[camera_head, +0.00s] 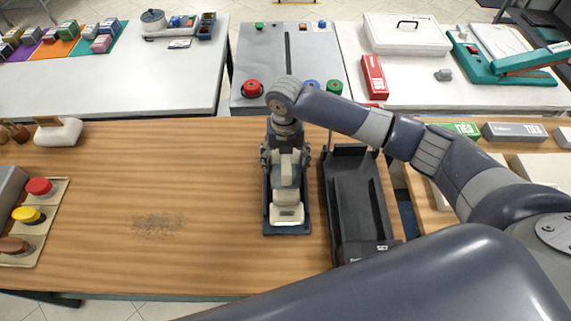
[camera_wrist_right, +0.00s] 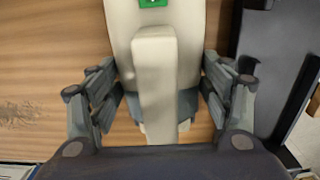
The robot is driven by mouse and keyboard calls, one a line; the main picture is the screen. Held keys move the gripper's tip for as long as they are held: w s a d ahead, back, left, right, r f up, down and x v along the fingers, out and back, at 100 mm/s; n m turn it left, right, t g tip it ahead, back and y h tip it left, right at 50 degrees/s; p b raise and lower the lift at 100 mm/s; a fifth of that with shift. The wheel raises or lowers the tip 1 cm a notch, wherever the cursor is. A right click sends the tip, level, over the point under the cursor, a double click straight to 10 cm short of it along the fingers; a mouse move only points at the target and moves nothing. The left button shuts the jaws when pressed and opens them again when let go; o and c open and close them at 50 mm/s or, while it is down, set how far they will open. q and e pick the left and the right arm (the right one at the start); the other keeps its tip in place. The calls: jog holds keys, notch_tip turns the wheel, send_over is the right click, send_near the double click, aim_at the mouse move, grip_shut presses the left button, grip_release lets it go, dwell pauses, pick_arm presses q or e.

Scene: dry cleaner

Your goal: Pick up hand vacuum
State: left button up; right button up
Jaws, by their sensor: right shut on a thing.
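The cream hand vacuum (camera_head: 287,196) lies on a dark blue tray-like base (camera_head: 287,231) on the wooden table. My right gripper (camera_head: 286,160) comes down on it from above and is shut on it, one finger on each side. In the right wrist view the vacuum (camera_wrist_right: 155,75) fills the middle, with a green mark near the top edge. The fingers of the right gripper (camera_wrist_right: 165,100) flank its handle there. I cannot tell whether the vacuum touches the base. My left gripper is not in view.
A black dustpan-like tray (camera_head: 358,200) lies close on the right. A dark speckled patch (camera_head: 158,225) marks the open wood (camera_head: 110,160) on the left. A panel of coloured knobs (camera_head: 38,215) and a cream object (camera_head: 58,132) stand at the left.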

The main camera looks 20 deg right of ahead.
notch_tip(320, 180, up, 2)
jog(key=shift+s+a+r+b, duration=0.1)
jog(key=shift+a+r+b, duration=0.05)
jog(key=shift+b, duration=0.3)
jog(key=s+a+b, duration=0.1)
jog(key=s+a, duration=0.3)
jog(key=s, duration=0.2)
jog(key=s+a+r+b, duration=0.1)
jog(key=s+a+b, duration=0.1)
jog(key=s+a, duration=0.2)
jog(key=s, duration=0.3)
jog(key=shift+a+r, duration=0.25)
jog(key=shift+a, duration=0.05)
jog(key=shift+s, duration=0.1)
jog(key=o, duration=1.1)
jog(key=shift+c, duration=0.8)
